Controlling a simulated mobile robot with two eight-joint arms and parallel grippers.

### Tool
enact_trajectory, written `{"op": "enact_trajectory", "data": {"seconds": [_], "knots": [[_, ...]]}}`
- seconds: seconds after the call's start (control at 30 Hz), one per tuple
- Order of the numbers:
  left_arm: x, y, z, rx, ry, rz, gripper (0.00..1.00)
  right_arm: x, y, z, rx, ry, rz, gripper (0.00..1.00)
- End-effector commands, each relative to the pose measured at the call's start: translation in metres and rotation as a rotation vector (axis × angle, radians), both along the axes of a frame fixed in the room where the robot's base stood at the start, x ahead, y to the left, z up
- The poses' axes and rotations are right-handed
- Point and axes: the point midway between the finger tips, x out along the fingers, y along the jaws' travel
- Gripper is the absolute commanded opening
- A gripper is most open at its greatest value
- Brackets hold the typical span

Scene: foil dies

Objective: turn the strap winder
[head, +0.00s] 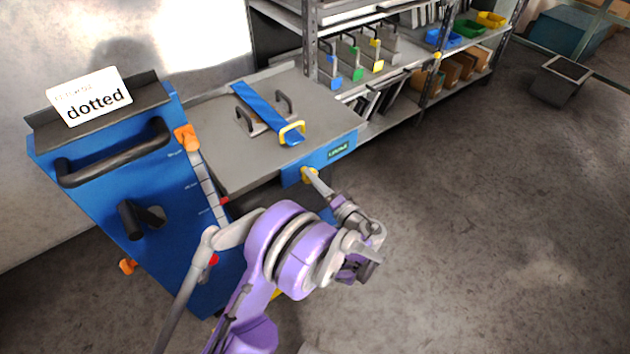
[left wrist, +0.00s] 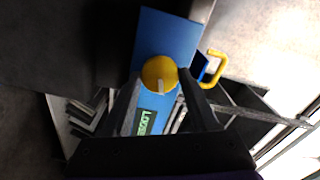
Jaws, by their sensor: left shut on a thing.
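The strap winder is a round yellow knob (head: 308,174) on the blue front panel (head: 332,158) of a grey table. The left wrist view shows the knob (left wrist: 159,70) face on, with a pale mark on its lower edge. My left gripper (head: 313,180) is shut on the knob, one dark finger on each side in the wrist view. A green display (head: 338,151) beside the knob seems to read "LOOSE". A blue strap (head: 262,108) crosses a handled grey plate on the table, with a yellow loop (head: 291,132) near its front end. My right gripper is not in view.
A blue cabinet (head: 90,205) with a dark bar handle, a black knob and a "dotted" sign (head: 90,97) stands left of the table. Shelves (head: 385,75) with dies and coloured bins stand behind and right.

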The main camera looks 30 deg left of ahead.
Motion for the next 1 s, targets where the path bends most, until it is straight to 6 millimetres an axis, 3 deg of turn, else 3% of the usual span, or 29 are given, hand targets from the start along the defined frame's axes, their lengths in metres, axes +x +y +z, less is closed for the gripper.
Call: {"op": "enact_trajectory", "data": {"seconds": [0.37,0.4,0.57,0.87,1.0], "knots": [[0.000,0.000,0.000,0.000,0.004,0.001,0.04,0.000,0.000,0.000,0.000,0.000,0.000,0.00],[0.000,0.000,0.000,0.000,0.004,0.001,0.63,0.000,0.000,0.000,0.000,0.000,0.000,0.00],[0.000,0.000,0.000,0.002,0.004,0.000,0.90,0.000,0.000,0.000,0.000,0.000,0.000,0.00],[0.000,-0.001,0.000,0.002,0.004,0.000,0.90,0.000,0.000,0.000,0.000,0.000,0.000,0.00],[-0.005,-0.013,0.000,0.001,0.003,-0.002,0.90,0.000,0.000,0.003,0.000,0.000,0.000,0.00]]}}
